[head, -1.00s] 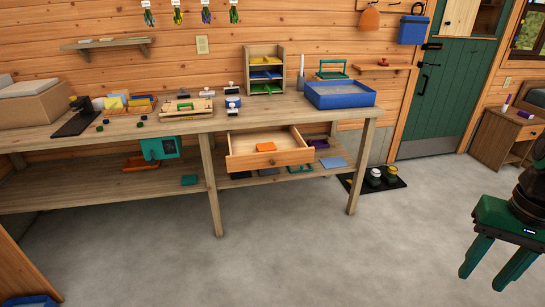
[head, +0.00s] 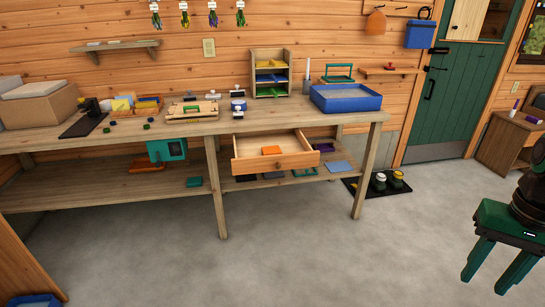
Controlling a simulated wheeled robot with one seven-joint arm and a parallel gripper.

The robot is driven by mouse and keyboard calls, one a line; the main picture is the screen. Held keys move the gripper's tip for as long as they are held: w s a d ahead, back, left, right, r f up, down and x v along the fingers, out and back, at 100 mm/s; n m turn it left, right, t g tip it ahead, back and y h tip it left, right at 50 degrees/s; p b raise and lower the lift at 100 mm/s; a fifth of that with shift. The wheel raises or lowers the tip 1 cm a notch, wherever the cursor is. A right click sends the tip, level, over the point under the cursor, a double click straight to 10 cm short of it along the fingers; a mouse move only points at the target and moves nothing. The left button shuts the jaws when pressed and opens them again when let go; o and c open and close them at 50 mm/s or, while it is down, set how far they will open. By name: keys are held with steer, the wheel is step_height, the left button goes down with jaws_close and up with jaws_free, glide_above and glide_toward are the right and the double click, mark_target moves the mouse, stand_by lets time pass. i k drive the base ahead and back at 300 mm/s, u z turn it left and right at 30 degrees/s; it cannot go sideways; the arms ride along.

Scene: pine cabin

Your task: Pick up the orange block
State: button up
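The orange block (head: 271,150) is a small flat piece lying inside the open wooden drawer (head: 284,163) under the workbench. The drawer is pulled out toward me, and its front panel has a small knob. My gripper (head: 494,274) is at the far right of the head view, over the floor and well apart from the drawer. It is green, with its two fingers spread apart and pointing down. Nothing shows between the fingers.
The workbench (head: 65,144) carries a blue tray (head: 345,97), a small shelf rack (head: 270,73) and several tools. A lower shelf (head: 110,190) holds several flat items. Boots stand on a dark mat (head: 360,187). The concrete floor (head: 300,250) in front is clear.

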mark_target(272, 149)
steer(key=u, duration=0.35)
steer(key=i, duration=2.1)
steer(key=z, duration=0.55)
